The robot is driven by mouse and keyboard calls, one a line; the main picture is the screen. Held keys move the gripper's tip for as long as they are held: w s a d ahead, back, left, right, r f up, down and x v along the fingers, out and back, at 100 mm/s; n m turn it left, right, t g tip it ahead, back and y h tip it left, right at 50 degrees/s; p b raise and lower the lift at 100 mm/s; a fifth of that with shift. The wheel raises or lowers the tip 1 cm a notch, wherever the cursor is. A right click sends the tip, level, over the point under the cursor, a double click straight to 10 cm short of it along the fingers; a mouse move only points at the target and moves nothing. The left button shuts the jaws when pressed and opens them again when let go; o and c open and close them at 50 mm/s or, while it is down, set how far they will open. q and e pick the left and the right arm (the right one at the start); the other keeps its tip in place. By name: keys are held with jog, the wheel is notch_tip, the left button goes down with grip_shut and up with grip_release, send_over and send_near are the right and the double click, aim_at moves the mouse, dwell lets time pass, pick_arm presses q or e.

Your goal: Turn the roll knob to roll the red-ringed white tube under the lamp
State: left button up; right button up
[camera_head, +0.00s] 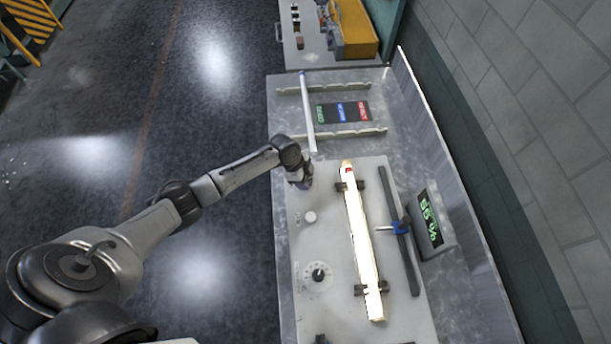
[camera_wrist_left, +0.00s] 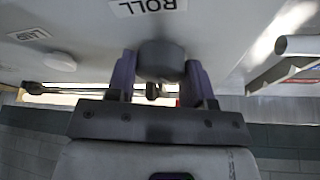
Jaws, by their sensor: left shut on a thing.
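A bright, glowing white tube (camera_head: 361,240) lies lengthwise on dark supports on the grey bench panel, with a red mark (camera_head: 348,171) near its far end. My left gripper (camera_head: 300,182) is at the panel's left edge, beside the tube's far end and apart from it. In the left wrist view, its two fingers (camera_wrist_left: 160,85) are shut on the dark round roll knob (camera_wrist_left: 161,59), one on each side. The ROLL label (camera_wrist_left: 148,6) is next to the knob. In the head view the gripper hides the knob. My right gripper does not show.
A pale lamp button (camera_head: 310,217) and a dark dial (camera_head: 318,274) sit on the panel. A dark bar (camera_head: 396,232) with a blue clamp and a green-lit display (camera_head: 430,218) stand right. Another white tube (camera_head: 307,115) lies on the far rack beside green, blue and red labels.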

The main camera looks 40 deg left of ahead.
pick_arm(q)
jog(key=o, duration=0.9)
jog(key=b+v, duration=0.1)
jog(key=v, duration=1.2)
jog(key=shift+r, duration=0.4)
jog(key=shift+s+a, duration=0.1)
jog(key=shift+a, duration=0.05)
